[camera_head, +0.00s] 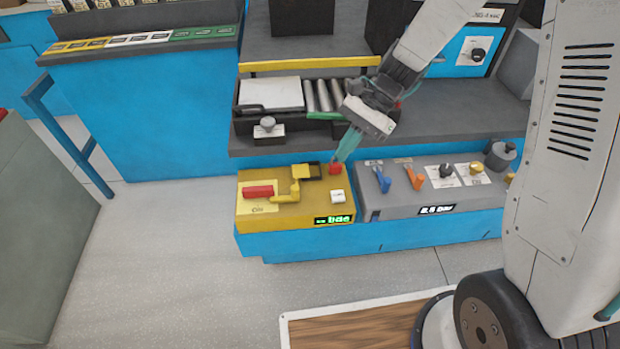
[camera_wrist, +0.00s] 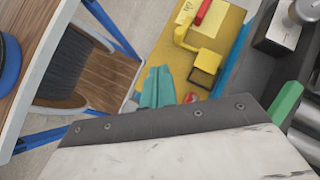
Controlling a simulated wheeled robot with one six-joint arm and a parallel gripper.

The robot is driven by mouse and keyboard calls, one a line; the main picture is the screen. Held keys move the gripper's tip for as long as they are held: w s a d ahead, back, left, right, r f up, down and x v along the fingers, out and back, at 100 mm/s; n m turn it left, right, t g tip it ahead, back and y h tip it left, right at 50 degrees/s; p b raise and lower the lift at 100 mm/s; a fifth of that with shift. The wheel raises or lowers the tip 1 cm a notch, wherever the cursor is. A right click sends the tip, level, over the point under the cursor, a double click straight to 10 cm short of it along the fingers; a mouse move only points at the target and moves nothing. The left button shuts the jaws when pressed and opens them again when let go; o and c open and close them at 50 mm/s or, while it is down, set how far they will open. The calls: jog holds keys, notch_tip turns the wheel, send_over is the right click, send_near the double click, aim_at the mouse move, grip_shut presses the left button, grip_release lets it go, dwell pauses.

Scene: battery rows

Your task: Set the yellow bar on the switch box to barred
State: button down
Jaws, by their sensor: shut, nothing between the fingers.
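The yellow switch box (camera_head: 285,219) is at the front of the bench in the head view, and it also shows in the wrist view (camera_wrist: 235,28). The yellow bar (camera_head: 300,172) is on its top, with its end beside a black piece (camera_head: 313,170); the bar also shows in the wrist view (camera_wrist: 207,61). A red handle (camera_head: 258,191) lies to its left. My gripper (camera_head: 345,150) is shut and empty, right of the bar and just over or beside a red button (camera_head: 335,169). I cannot tell whether it touches the button. Its teal fingers also show in the wrist view (camera_wrist: 157,88).
A white button (camera_head: 338,196) and a green-lit display (camera_head: 335,219) are on the box's right part. A grey box (camera_head: 415,204) with several coloured switches stands close on the right. A roller tray (camera_head: 306,98) is behind. The floor in front left is clear.

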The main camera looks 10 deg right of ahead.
jog(key=a+f+m, duration=0.1)
jog(key=a+f, duration=0.3)
jog(key=a+f+m+y, duration=0.1)
jog(key=a+f, duration=0.2)
jog(key=f, duration=0.1)
jog(key=shift+s+a+f, duration=0.15)
jog(key=shift+a+f, duration=0.25)
jog(key=shift+a, duration=0.1)
